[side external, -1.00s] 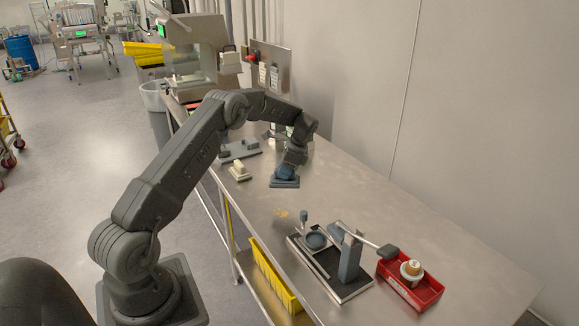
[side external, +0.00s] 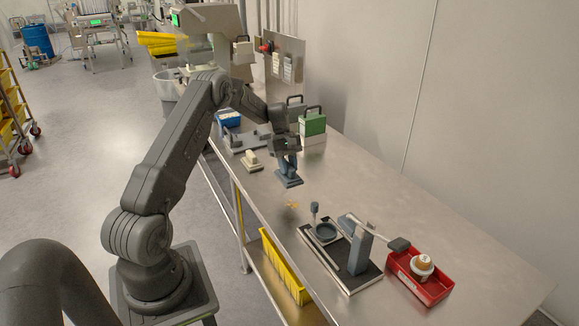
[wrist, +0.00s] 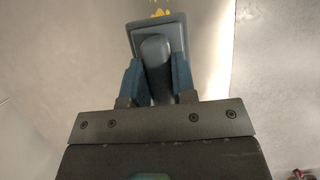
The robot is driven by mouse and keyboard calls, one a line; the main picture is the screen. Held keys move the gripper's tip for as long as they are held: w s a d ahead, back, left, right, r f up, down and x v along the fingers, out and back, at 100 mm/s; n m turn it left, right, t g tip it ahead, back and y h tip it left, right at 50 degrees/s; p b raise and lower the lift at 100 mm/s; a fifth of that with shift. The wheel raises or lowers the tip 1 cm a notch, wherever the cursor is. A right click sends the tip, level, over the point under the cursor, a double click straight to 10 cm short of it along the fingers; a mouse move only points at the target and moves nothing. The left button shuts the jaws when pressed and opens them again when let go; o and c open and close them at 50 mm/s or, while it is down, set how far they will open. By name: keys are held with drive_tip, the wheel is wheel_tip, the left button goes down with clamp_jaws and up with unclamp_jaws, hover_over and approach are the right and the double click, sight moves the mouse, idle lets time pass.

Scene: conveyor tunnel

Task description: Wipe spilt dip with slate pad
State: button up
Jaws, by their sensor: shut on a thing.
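The slate pad (side external: 289,180) is a blue-grey rectangular block with a raised handle. My gripper (side external: 287,163) is shut on that handle, with the pad's flat face downward. In the wrist view, the two blue fingers of my gripper (wrist: 157,80) sit on either side of the handle, and the pad (wrist: 174,36) extends beyond them. The spilt dip (side external: 292,205) is a small orange-yellow patch on the steel table, just nearer the camera than the pad. It also shows past the pad's far edge in the wrist view (wrist: 161,12). Any gap under the pad is hard to judge.
A cream handled block (side external: 252,163) sits left of the pad, near a grey rack (side external: 240,142). A black-topped stand (side external: 345,275) and a red tray (side external: 436,293) holding a tan-topped cup (side external: 422,267) are at the front. The table's right side (side external: 400,205) is clear.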

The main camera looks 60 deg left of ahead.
drive_tip(key=shift+f, duration=3.8)
drive_tip(key=shift+d+f, duration=0.2)
drive_tip(key=shift+d, duration=0.45)
drive_tip(key=shift+c, duration=0.3)
drive_tip(key=shift+d, duration=3.45)
drive_tip(key=shift+a, duration=4.1)
drive_tip(key=shift+r, duration=4.05)
